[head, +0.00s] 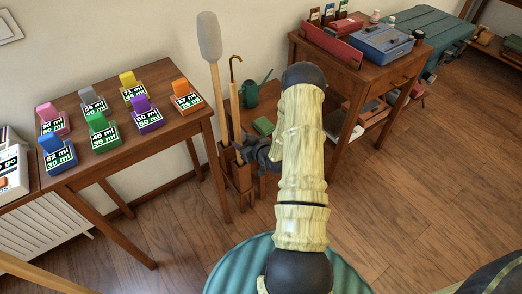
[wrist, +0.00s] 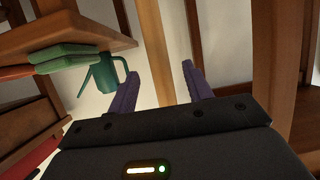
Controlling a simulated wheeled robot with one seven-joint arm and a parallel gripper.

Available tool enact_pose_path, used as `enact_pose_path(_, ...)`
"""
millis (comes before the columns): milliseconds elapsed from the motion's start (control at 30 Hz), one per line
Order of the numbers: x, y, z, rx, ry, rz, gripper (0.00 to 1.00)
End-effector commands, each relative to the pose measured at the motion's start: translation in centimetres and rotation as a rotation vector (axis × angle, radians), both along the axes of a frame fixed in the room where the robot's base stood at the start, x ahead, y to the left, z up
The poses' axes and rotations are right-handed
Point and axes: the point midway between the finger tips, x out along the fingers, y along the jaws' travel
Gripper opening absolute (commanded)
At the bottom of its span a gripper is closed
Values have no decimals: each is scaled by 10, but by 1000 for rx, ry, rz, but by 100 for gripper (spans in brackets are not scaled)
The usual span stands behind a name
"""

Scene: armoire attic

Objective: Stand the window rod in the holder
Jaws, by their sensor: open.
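My gripper (head: 247,151) is low, just right of the rod near the holder. In the wrist view its two purple fingers (wrist: 161,90) are open, with a wooden pole (wrist: 152,45) showing between or behind them; contact is unclear.
A green watering can (head: 257,92) is behind my arm and also shows in the wrist view (wrist: 103,75). A desk (head: 130,145) with coloured blocks is at left, another desk (head: 400,75) at right. Open floor lies in front.

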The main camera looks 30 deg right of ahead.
Motion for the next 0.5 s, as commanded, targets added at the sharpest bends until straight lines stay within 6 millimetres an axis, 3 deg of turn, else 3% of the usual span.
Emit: enact_pose_path(500, -98, -10, 39, 2, 1, -4, 50)
